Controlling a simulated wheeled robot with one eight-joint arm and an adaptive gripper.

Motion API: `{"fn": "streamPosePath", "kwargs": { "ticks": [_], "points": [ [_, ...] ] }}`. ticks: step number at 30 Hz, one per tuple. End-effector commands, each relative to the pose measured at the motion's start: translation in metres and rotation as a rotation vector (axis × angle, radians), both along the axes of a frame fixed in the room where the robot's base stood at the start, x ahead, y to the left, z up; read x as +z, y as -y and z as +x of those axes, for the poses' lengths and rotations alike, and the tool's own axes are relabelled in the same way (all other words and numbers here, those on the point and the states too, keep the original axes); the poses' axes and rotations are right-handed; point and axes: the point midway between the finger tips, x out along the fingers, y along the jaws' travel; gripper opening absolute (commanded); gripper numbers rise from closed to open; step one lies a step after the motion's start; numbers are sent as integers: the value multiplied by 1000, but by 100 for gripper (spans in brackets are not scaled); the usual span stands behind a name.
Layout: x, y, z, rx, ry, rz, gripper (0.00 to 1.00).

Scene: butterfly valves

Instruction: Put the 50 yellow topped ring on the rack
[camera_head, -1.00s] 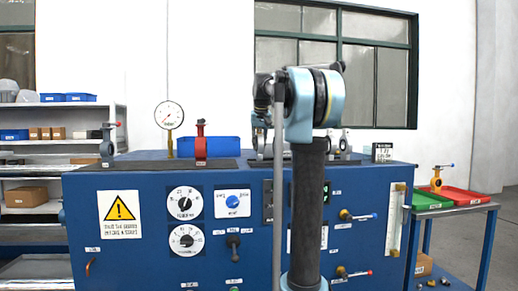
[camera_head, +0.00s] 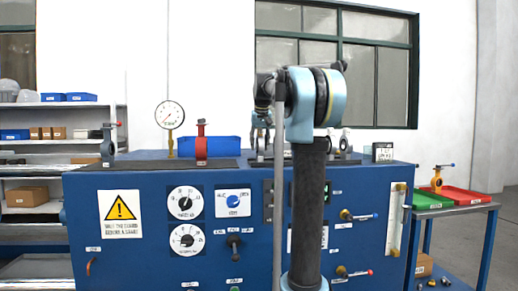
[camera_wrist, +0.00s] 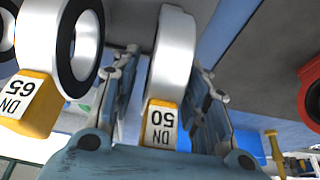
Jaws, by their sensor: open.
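The 50 ring (camera_wrist: 170,65) is a silver ring with a yellow block marked "DN 50", seen upside down in the wrist view. My gripper (camera_wrist: 162,62) is open, with its two blue-grey fingers on either side of this ring. A gap shows between the ring and the left finger; the right finger is close beside it, and I cannot tell if they touch. A similar ring marked "DN 65" (camera_wrist: 62,50) stands to the left, outside the fingers. In the head view my arm hides the ring and most of the gripper. I cannot make out the rack.
A blue bench (camera_head: 150,255) with dials and knobs stands ahead. On it are a pressure gauge (camera_head: 169,116), a red valve body (camera_head: 201,148) and a blue bin (camera_head: 228,147). A side table with green (camera_head: 425,202) and red (camera_head: 466,196) trays stands right. Shelves (camera_head: 60,108) stand left.

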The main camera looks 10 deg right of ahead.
Motion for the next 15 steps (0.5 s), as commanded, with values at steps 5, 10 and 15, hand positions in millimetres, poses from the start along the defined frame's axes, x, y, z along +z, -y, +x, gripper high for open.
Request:
{"fn": "streamPosePath", "kwargs": {
  "ticks": [5,10,15],
  "points": [
    [28,1,-12,-1,0,0,42],
    [58,1,-24,-2,0,0,42],
    [83,1,-34,-2,0,0,42]
  ]
}}
